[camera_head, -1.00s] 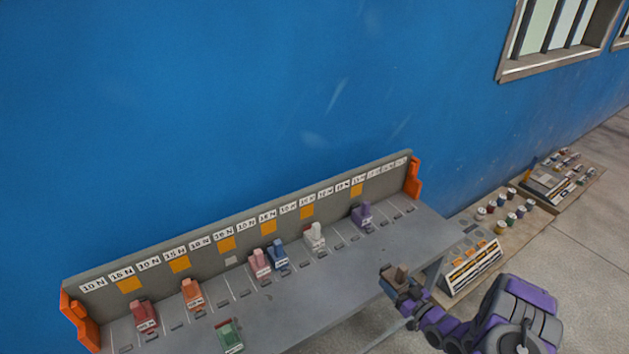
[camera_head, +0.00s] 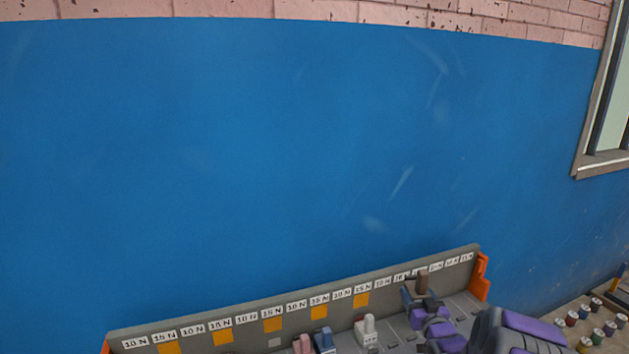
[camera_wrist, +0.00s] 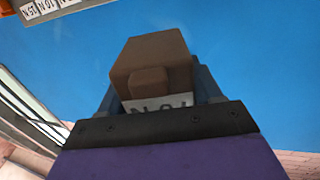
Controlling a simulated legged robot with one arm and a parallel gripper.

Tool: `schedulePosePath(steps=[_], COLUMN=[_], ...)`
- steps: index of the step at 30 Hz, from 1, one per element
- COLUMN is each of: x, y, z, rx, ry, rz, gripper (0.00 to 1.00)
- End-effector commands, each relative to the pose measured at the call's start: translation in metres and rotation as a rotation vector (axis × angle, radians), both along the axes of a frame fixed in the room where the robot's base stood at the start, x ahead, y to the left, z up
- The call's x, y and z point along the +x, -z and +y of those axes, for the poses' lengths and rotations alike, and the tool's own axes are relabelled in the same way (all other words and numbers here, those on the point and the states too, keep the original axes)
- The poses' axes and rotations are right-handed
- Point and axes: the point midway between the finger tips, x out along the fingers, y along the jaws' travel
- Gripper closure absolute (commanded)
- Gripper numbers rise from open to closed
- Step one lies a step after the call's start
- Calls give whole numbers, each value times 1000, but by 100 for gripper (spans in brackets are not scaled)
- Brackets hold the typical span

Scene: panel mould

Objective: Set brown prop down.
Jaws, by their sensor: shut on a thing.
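The brown prop (camera_head: 422,281) is a small block held upright in my gripper (camera_head: 420,296), which is shut on it. In the wrist view the brown prop (camera_wrist: 152,65) sits between the dark jaws of my gripper (camera_wrist: 155,100), with part of a white "10 N" label showing below it. In the head view my gripper is over the right part of the grey panel mould (camera_head: 300,324), in front of its labelled back strip. I cannot tell whether the prop touches the mould.
A white prop (camera_head: 369,330), a blue prop (camera_head: 323,341) and a pink prop (camera_head: 303,345) stand on the mould left of my gripper. An orange end piece (camera_head: 481,277) closes its right end. A blue wall is behind.

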Motion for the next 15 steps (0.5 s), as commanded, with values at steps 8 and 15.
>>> schedulePosePath(steps=[8, 15], x=[13, 4], y=[-74, -122], z=[65, 119], rx=[0, 0], ry=[51, 82], rz=[-12, -7], gripper=[81, 81])
